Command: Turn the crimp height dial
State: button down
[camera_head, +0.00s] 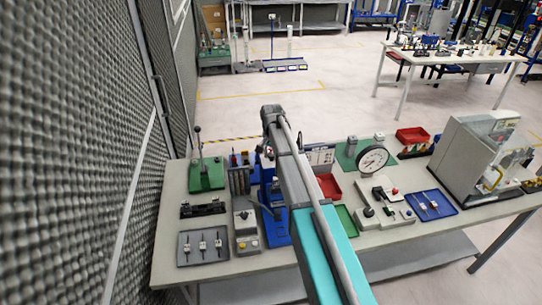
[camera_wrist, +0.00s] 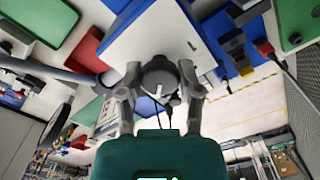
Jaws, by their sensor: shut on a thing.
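The crimp height dial (camera_wrist: 160,76) is a dark round knob with a white mark, seen in the wrist view. It sits on the edge of a white-faced block (camera_wrist: 150,38). My gripper (camera_wrist: 160,88) has one finger on each side of the dial and is shut on it. In the head view my gripper (camera_head: 269,150) is above the middle of the workbench, beside a blue device (camera_head: 277,230). My arm hides the dial there.
The workbench (camera_head: 170,240) is crowded. A green-based lever tool (camera_head: 207,174) and grey tray (camera_head: 203,247) stand left. A round gauge (camera_head: 373,160), red bin (camera_head: 328,187) and large grey machine (camera_head: 463,155) stand right. A textured foam wall (camera_head: 60,150) borders the left.

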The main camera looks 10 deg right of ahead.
jog(key=n, duration=0.4)
jog(key=shift+n, duration=0.3)
jog(key=n, duration=0.4)
jog(key=shift+n, duration=0.4)
jog(key=shift+c, duration=1.3)
grip_release()
